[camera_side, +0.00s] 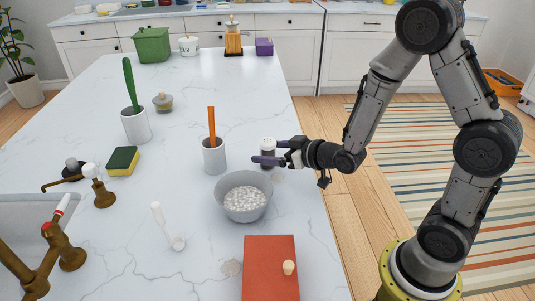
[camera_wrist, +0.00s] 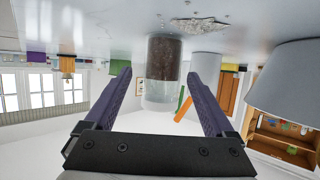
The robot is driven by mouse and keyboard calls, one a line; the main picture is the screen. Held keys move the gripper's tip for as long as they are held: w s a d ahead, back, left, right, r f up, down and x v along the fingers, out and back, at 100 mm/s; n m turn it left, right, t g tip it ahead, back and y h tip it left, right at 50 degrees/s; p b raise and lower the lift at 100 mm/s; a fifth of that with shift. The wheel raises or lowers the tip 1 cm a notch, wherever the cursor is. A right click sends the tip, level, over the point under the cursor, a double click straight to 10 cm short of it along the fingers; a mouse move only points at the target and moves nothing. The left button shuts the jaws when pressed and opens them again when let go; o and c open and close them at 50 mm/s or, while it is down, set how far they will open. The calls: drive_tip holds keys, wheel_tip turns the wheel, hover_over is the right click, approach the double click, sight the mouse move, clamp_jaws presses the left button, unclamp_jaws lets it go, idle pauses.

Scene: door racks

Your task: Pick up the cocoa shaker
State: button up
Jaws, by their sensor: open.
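The cocoa shaker (camera_side: 267,144) stands upright on the white counter, with a pale top and dark brown contents. It also shows in the wrist view (camera_wrist: 164,62), where the picture is upside down, with brown powder in its lower part and a clear upper part. My gripper (camera_side: 269,154) reaches in from the right, low over the counter. Its two purple fingers are open, one on each side of the shaker; the wrist view (camera_wrist: 160,76) shows gaps between them and it. Part of the shaker is hidden behind a finger in the side view.
A grey bowl (camera_side: 243,206) of white bits stands close in front of my gripper. A white cup (camera_side: 214,158) with an orange handle stands just left. A red board (camera_side: 270,270) lies nearer the front. A pale spill (camera_wrist: 200,24) lies by the shaker.

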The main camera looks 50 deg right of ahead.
drive_tip(key=shift+x, duration=2)
drive_tip(key=shift+a, duration=0.1)
drive_tip(key=shift+r, duration=0.1)
clamp_jaws()
